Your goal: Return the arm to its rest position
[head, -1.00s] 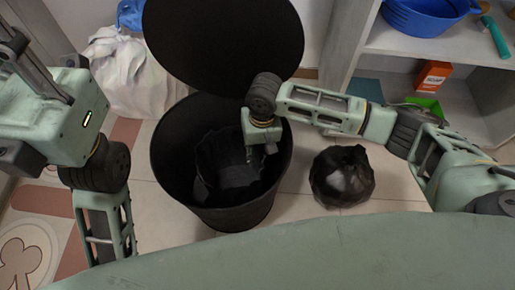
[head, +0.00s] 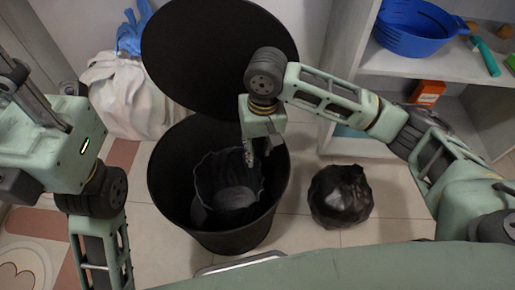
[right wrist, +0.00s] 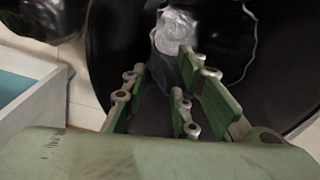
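My right arm reaches in from the right in the head view. My right gripper (head: 260,157) points down above the open black bin (head: 160,205), fingers apart and empty. It also shows in the right wrist view (right wrist: 165,75), its fingers spread over the dark bin. A dark liner (head: 222,180) sits inside the bin. My left arm (head: 100,225) hangs at the left edge of the head view; its gripper is out of the picture.
The round black lid (head: 215,50) stands behind the bin. A full black bag (head: 340,197) lies on the floor to its right. A white bag (head: 130,95) is behind left. Shelves (head: 440,62) with a blue basket (head: 415,28) stand at right.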

